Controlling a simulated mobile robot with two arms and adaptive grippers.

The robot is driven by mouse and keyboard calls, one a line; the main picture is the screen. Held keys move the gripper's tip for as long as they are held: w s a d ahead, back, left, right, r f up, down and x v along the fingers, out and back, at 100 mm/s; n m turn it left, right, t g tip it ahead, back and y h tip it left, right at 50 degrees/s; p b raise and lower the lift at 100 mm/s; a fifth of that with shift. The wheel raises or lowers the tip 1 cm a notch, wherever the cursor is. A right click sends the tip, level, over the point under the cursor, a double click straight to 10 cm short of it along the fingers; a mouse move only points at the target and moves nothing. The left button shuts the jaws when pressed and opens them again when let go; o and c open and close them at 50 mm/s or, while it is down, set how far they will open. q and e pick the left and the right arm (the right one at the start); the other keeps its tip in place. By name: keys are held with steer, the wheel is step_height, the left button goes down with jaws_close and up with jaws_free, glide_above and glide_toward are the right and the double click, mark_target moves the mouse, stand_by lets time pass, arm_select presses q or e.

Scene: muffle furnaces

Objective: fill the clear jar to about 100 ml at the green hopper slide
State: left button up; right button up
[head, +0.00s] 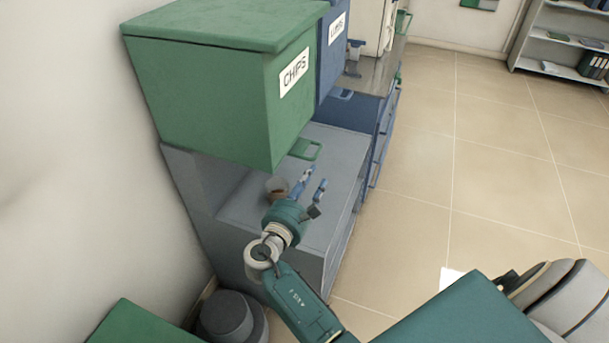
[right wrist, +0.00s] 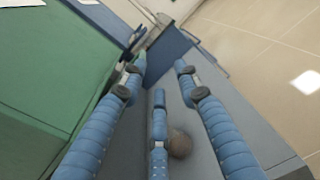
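The green hopper (head: 215,95), labelled CHIPS, stands against the left wall. Its green slide handle (head: 305,149) sticks out low at the front. A small clear jar (head: 277,187) with brown matter in its lower part stands upright on the grey shelf under the hopper. My right gripper (head: 314,185) is beside the jar, to its right in the head view, with its blue fingers apart and empty. In the right wrist view the fingers (right wrist: 160,100) are spread, and a brownish round shape (right wrist: 180,145) shows beside the middle one; I cannot tell if it is the jar. My left gripper is not in view.
A blue hopper (head: 332,50) stands just behind the green one, above a blue cabinet (head: 382,130). The grey cabinet (head: 262,262) bears the shelf. Tiled floor (head: 470,150) to the right is open. A bookshelf (head: 560,50) stands far back right.

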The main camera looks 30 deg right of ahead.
mark_target(319, 149)
steer(key=shift+w+a+r+n+t, duration=0.5)
steer(key=shift+w+r+n, duration=0.3)
steer(key=shift+w+n, duration=0.1)
steer(key=b+x, duration=0.3)
steer(key=x, duration=0.7)
steer(key=shift+d, duration=0.3)
jaws_close()
